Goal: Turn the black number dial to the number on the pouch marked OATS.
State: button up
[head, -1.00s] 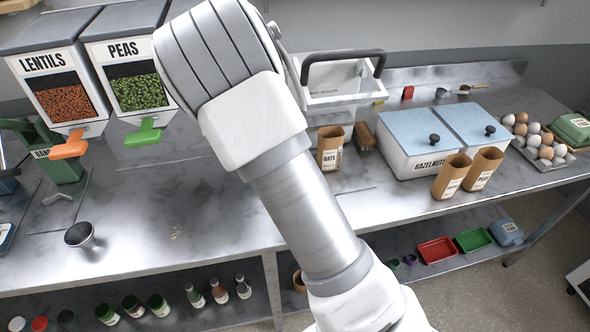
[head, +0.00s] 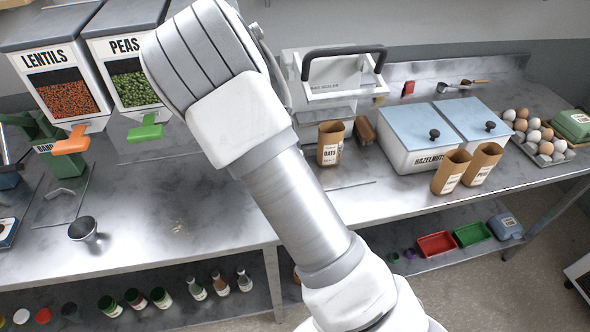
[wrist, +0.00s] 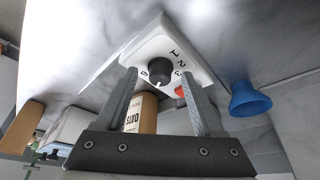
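A small light mark shows on the dial's lower edge. My gripper (wrist: 159,76) is open, its two grey fingers to either side of the dial, with visible gaps. The brown OATS pouch (head: 331,150) stands on the counter in front of the white bag sealer (head: 330,75). It also shows in the wrist view (wrist: 146,110), partly behind my gripper. Its number is too small to read. My arm hides my gripper in the head view.
A blue funnel-shaped thing (wrist: 249,98) is right of my gripper in the wrist view. Two brown pouches (head: 467,170) stand before the blue-lidded bins (head: 418,135). LENTILS (head: 62,90) and PEAS (head: 130,75) dispensers stand left. The left-middle counter is mostly clear.

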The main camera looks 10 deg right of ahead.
jog(key=shift+r, duration=0.1)
jog(key=p+v, duration=0.1)
jog(key=v, duration=1.6)
jog(key=shift+p, duration=0.4)
jog(key=shift+s+r, duration=0.1)
jog(key=shift+s, duration=0.1)
jog(key=s+d+r+n+t+y, duration=0.1)
jog(key=s+r+n, duration=0.3)
jog(key=s, duration=0.7)
jog(key=s+d+r+n+t+y, duration=0.1)
jog(key=s+d+r+n, duration=0.3)
jog(key=s+r, duration=0.4)
jog(key=shift+s+r+n+t+y, duration=0.35)
jog(key=shift+s+n+y, duration=0.35)
jog(key=shift+s, duration=1.05)
